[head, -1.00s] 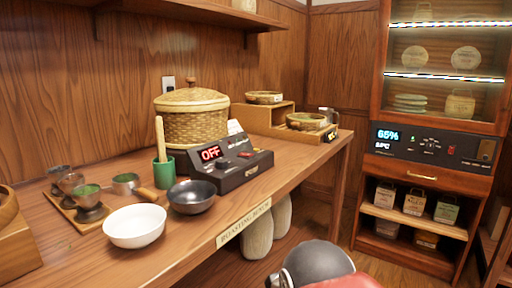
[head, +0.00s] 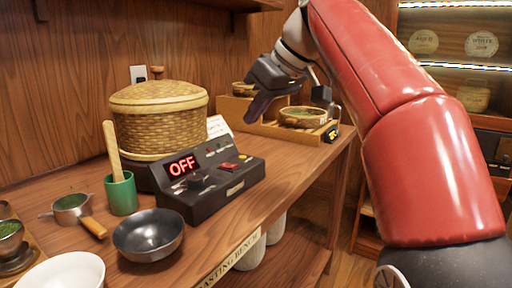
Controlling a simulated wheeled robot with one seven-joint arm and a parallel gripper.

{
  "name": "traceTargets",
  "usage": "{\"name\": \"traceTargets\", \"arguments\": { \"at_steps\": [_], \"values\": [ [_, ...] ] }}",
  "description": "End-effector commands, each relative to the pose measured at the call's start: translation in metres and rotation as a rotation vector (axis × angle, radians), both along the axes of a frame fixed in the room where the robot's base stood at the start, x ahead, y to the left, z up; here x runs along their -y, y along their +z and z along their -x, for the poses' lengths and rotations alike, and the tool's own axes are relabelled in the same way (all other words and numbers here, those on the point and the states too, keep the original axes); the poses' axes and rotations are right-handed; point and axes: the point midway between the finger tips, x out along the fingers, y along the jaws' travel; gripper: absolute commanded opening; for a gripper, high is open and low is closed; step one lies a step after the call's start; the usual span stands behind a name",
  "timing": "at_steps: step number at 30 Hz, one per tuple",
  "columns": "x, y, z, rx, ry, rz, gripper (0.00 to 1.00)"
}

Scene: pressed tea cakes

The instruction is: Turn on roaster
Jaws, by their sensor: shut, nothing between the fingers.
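The roaster's black control box (head: 215,190) stands on the wooden bench, with a red "OFF" display (head: 183,165), a dark knob (head: 198,181) and a red switch (head: 229,167) on its sloped top. A lidded woven basket (head: 160,125) stands just behind the box. My gripper (head: 252,118) is shut and empty, in the air above and behind the right end of the box, pointing down and left. It appears apart from the box. My red arm reaches in from the right.
A green cup (head: 121,194) with a wooden stick, a dark bowl (head: 149,236), a white bowl (head: 62,272) and a strainer (head: 71,207) stand left of the box. A wooden tray (head: 283,130) with bowls is at the back right.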

Motion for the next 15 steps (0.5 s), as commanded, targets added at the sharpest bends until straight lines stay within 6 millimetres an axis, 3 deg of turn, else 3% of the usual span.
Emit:
{"name": "traceTargets", "arguments": {
  "at_steps": [6, 15],
  "values": [
    [-0.0028, 0.0116, -0.0074, 0.026, 0.071, -0.005, 0.0],
    [-0.0029, 0.0124, -0.0074, 0.029, 0.076, -0.004, 0.0]
  ]
}}
